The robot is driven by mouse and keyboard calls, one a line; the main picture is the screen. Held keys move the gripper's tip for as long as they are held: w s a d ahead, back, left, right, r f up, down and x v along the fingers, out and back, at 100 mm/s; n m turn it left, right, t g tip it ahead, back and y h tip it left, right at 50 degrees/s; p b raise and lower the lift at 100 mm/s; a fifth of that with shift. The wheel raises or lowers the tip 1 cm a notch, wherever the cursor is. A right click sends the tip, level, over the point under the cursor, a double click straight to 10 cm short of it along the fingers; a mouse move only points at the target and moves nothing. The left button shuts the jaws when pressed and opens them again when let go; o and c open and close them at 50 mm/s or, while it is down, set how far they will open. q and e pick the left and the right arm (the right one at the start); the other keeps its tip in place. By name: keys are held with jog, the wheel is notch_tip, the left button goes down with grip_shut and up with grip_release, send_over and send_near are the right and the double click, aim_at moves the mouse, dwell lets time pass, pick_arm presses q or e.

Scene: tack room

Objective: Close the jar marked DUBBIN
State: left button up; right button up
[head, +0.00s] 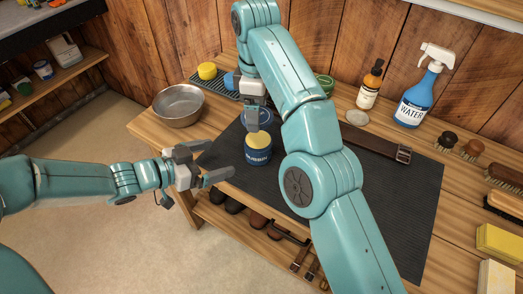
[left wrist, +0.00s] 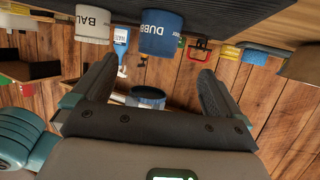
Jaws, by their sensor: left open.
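The DUBBIN jar (head: 258,158) is blue and stands upright on the dark mat, its round yellowish top showing and no lid on it. Its label reads upside down in the left wrist view (left wrist: 161,36). My left gripper (head: 219,160) is open and empty, left of the jar and apart from it, its fingers pointing at it. My right gripper (head: 252,122) points down just behind the jar. A blue round rim (head: 267,115), perhaps a lid, shows at its fingertips. I cannot tell whether it is gripped.
The dark mat (head: 390,215) covers the bench middle. A metal bowl (head: 178,106) is at the back left. A WATER spray bottle (head: 412,95), a brown bottle (head: 370,85) and brushes (head: 472,148) line the back right. A white jar marked BAL (left wrist: 92,26) shows in the left wrist view.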

aim_at(247, 150)
pick_arm(q)
jog(key=shift+w+d+r, duration=0.1)
jog(key=shift+w+d, duration=0.2)
jog(key=shift+d, duration=0.15)
pick_arm(e)
jog(key=shift+w+d, duration=0.3)
jog(key=shift+d, duration=0.1)
pick_arm(q)
jog(key=shift+s+a, duration=0.25)
jog(key=shift+a, duration=0.15)
pick_arm(e)
jog(key=shift+s+a, duration=0.25)
jog(key=shift+a, duration=0.2)
pick_arm(q)
jog(key=x, duration=1.1)
jog(key=shift+d, duration=0.1)
pick_arm(e)
jog(key=shift+w+d, duration=0.15)
jog(key=shift+d, duration=0.1)
pick_arm(q)
jog(key=shift+w+d, duration=0.25)
jog(key=shift+d, duration=0.1)
pick_arm(e)
jog(key=shift+a, duration=0.1)
pick_arm(q)
jog(key=shift+w+d+f, duration=0.1)
jog(key=shift+w+f, duration=0.05)
jog(key=shift+f, duration=0.05)
